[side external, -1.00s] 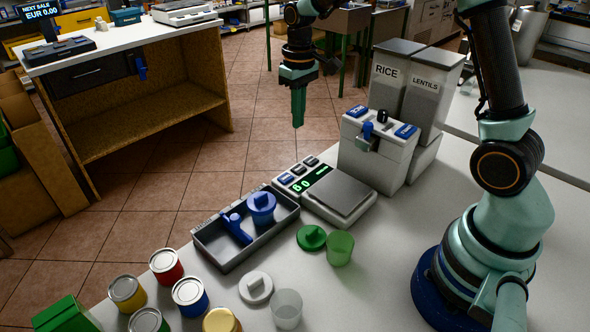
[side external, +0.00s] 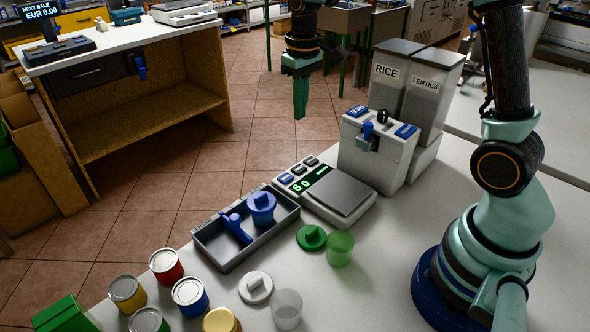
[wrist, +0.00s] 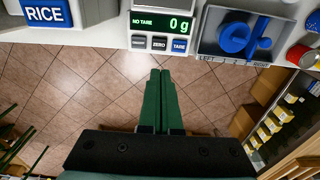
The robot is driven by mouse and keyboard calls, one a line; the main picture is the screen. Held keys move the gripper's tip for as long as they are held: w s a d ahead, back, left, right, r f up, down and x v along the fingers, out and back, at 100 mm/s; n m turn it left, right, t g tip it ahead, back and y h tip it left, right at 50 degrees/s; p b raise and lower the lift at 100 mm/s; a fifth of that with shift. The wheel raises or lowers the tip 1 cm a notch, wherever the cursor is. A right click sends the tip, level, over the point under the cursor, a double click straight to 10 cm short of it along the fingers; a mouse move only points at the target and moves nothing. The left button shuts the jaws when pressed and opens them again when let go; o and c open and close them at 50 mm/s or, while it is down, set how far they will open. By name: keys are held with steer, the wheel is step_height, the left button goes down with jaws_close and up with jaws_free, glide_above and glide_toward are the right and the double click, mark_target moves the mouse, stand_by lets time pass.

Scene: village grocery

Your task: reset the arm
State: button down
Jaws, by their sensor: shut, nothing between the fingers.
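My gripper (side external: 300,100) hangs in the air past the far edge of the counter, fingers pointing down over the tiled floor. In the wrist view its green fingers (wrist: 160,100) lie side by side, shut and empty. A scale (side external: 330,192) stands on the counter nearer than the gripper, with a bare plate; its display (wrist: 163,23) reads 0 g in the wrist view. The gripper touches nothing.
A grey tray (side external: 222,250) holds a blue lidded cup (side external: 261,207) and a blue scoop (side external: 236,228). Rice (side external: 390,85) and lentils (side external: 431,95) dispensers stand at the right. A green cup (side external: 340,249), a clear cup (side external: 287,309) and several cans stand at the front.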

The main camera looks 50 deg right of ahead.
steer(key=s+a+r+t, duration=0.2)
steer(key=s+r, duration=0.1)
steer(key=s, duration=0.4)
steer(key=s+a+r+t, duration=0.1)
steer(key=s+r+t, duration=0.2)
steer(key=s, duration=0.5)
steer(key=shift+a+r, duration=0.35)
steer(key=shift+r, duration=0.05)
stand_by(0.8)
